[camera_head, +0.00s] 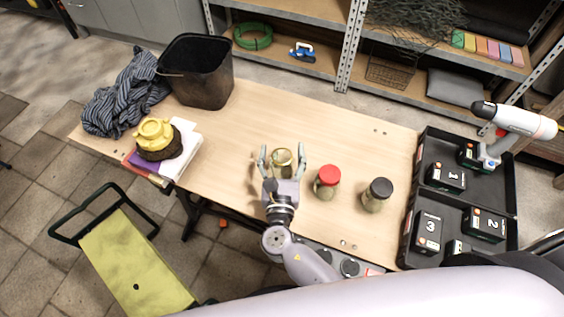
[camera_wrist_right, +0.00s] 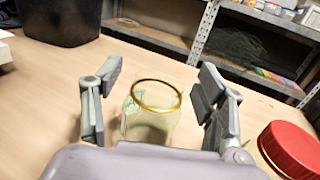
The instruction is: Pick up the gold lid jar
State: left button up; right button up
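The gold lid jar (camera_head: 282,157) is a small glass jar with a gold rim, upright on the wooden table. It also shows in the right wrist view (camera_wrist_right: 150,122), where the top looks like a gold ring. My right gripper (camera_head: 282,151) is open, with one finger on each side of the jar. In the right wrist view its fingers (camera_wrist_right: 160,85) show gaps to the jar on both sides, so it holds nothing. The gripper's palm hides the jar's near lower part in the wrist view. My left gripper is not in view.
A red-lidded jar (camera_head: 327,181) stands close to the right of my right gripper, and a black-lidded jar (camera_head: 377,194) farther right. A black bin (camera_head: 197,72) stands at the back left. A black case (camera_head: 425,190) lies at the right.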

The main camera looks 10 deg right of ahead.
grip_shut()
dwell(0.7)
